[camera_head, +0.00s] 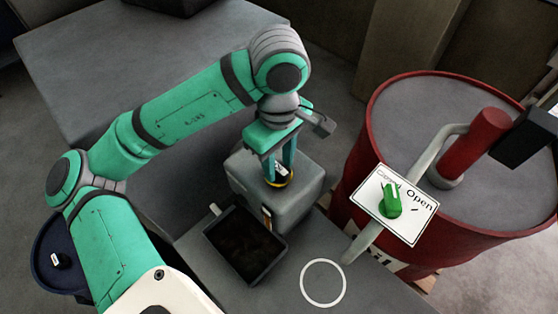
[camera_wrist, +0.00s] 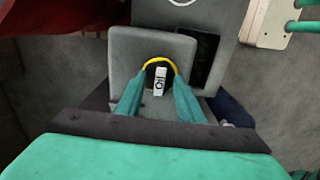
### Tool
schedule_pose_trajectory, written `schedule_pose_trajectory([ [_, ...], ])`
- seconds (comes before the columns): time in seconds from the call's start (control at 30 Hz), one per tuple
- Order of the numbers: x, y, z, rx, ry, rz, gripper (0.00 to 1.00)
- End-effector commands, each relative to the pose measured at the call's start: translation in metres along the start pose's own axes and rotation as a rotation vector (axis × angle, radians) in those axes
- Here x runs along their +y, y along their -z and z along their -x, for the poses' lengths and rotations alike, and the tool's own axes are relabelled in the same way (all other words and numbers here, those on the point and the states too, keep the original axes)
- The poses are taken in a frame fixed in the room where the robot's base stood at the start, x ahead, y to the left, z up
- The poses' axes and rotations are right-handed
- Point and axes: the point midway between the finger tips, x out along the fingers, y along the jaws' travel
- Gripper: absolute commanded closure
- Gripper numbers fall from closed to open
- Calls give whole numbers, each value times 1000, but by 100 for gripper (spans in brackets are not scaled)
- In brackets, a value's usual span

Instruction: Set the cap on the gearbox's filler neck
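The gearbox (camera_head: 300,200) is a grey block on a grey surface, and its top also shows in the wrist view (camera_wrist: 122,62). A yellow ring (camera_wrist: 158,60) on its top marks the filler neck; its lower edge shows in the head view (camera_head: 284,185). A black cap with a white label (camera_wrist: 159,82) sits within the ring between my fingers, and it also shows in the head view (camera_head: 281,172). My gripper (camera_head: 280,168) points down over the neck, its fingers close against both sides of the cap. Whether the cap is fully seated is hidden.
A dark open tray (camera_head: 245,243) stands beside the gearbox. A white circle (camera_head: 323,283) marks clear surface.

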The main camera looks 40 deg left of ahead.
Motion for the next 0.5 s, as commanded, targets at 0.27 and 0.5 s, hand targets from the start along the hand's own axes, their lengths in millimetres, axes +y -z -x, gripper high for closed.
schedule_pose_trajectory([
  [0.27,1,0,9,3,-1,-1,66],
  [0.5,0,1,50,4,-1,1,66],
])
